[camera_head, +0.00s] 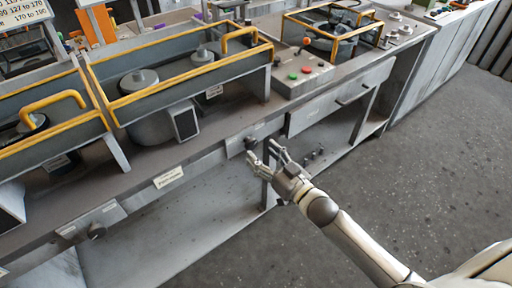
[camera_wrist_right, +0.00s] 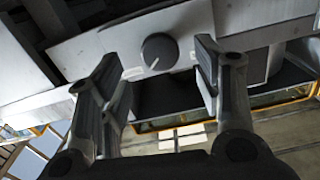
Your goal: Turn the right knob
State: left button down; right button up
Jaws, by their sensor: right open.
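The right knob (camera_head: 250,142) is a dark round dial on a light plate on the front edge of the workbench. It also shows in the right wrist view (camera_wrist_right: 160,52), with a pale pointer line on its face. My right gripper (camera_head: 264,157) is open just in front of and below the knob. In the right wrist view its two fingers (camera_wrist_right: 160,75) stand on either side of the knob, apart from it, with nothing between them. A second dark knob (camera_head: 96,231) sits further left on the same front edge. My left gripper is not in view.
The workbench (camera_head: 215,158) carries grey housings with orange rails (camera_head: 185,70). A control box with buttons (camera_head: 303,74) stands right of them. A drawer (camera_head: 340,98) and open lower shelf (camera_head: 200,215) lie below. The floor (camera_head: 430,170) at right is clear.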

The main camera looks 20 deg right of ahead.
aim_at(253, 146)
jog(key=shift+x, duration=1.85)
jog(key=c, duration=1)
jog(key=shift+n, duration=0.4)
jog(key=n+p, duration=0.1)
jog(key=n, duration=0.2)
jog(key=shift+n, duration=0.4)
jog(key=n, duration=0.4)
jog(key=shift+n+p, duration=0.4)
